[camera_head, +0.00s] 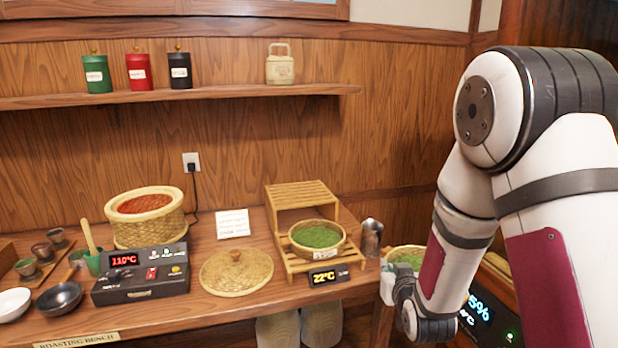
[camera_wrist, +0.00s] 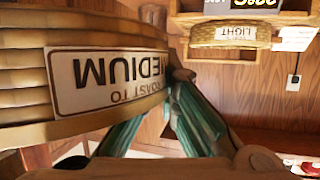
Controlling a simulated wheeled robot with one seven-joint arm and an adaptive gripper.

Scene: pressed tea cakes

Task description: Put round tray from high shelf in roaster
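The round tray (camera_wrist: 30,85) is a woven bamboo tray with green leaves, marked "ROAST TO MEDIUM"; its label is upside down in the wrist view. In the head view the tray (camera_head: 408,252) is right of the bench, partly hidden by my arm. My gripper (camera_wrist: 172,95) has its teal fingers closed together at the tray's edge and appears shut on its wall. It also shows in the head view (camera_head: 392,285), fingertips unclear. The roaster (camera_head: 150,232) is a woven basket at the bench's left, open at the top with a red-orange inside. The rack's high shelf (camera_head: 300,194) is bare.
A second tray (camera_head: 318,252) of green leaves sits on the rack's lower level. A woven lid (camera_head: 236,274) lies between roaster and rack. A control box (camera_head: 140,277) reading 110°C stands before the roaster. A metal canister (camera_head: 371,238) stands right of the rack.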

